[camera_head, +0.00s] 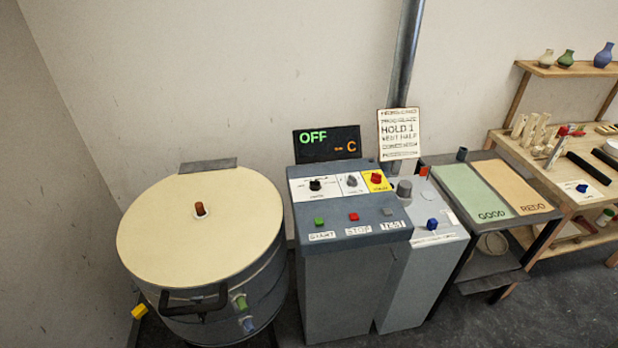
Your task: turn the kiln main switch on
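The kiln control box (350,290) stands in the middle, with a sloped grey top. A red knob on a yellow plate (376,178) sits at the upper right of its panel and looks like a main switch. Its label is too small to read. A black knob (315,185) and a grey knob (351,181) sit to its left on white plates. The display (326,144) behind the panel reads OFF in green. The round kiln (170,235) stands to the left with its cream lid down. Neither of my grippers is in view.
Green, red and grey buttons (353,217) line the box's front edge. A grey cabinet (415,285) with a blue knob stands close on the right. Further right are a GOOD/REDO table (490,210) and a wooden bench (560,165). A pipe (405,50) rises behind.

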